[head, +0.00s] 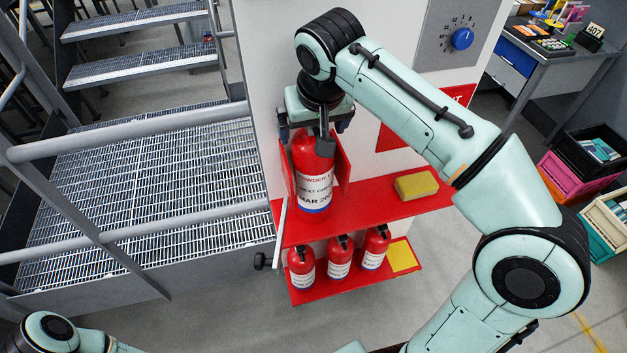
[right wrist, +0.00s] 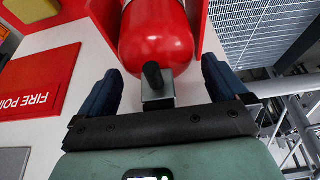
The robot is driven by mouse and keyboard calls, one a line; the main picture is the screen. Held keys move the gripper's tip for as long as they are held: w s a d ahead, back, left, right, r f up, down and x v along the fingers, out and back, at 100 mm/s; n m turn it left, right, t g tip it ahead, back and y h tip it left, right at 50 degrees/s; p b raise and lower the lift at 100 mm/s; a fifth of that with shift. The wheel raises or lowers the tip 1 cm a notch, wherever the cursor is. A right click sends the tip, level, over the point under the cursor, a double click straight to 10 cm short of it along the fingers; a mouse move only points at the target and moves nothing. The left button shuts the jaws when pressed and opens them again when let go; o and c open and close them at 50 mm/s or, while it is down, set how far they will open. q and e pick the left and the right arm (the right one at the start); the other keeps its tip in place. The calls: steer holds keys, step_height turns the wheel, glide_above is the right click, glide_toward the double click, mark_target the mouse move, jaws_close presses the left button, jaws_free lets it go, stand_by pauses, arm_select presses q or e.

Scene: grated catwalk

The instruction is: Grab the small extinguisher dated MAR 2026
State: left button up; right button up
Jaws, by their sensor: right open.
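A large red extinguisher (head: 314,172) stands upright on the upper red shelf. Its white label shows "NEXT CHECK" and "MAR 20", with the last digits cut off. Three small red extinguishers stand on the lower shelf: left (head: 301,267), middle (head: 339,258) and right (head: 376,247). Their label dates are too small to read. My right gripper (head: 316,126) is open at the large extinguisher's top. In the right wrist view its dark fingers (right wrist: 160,72) lie either side of the large extinguisher's head (right wrist: 157,78), apart from it. My left gripper is out of view.
The upper shelf (head: 370,206) carries a yellow sponge-like block (head: 416,185) and hangs above the small extinguishers. A yellow square (head: 402,255) lies on the lower shelf (head: 340,288). Grey railings (head: 140,232) and grated steps stand at the left. Crates and a desk stand at the right.

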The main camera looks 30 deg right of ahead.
steer(key=shift+w+f, duration=0.1)
steer(key=shift+f, duration=0.05)
steer(key=c, duration=1.5)
steer(key=shift+r, duration=0.25)
jaws_close()
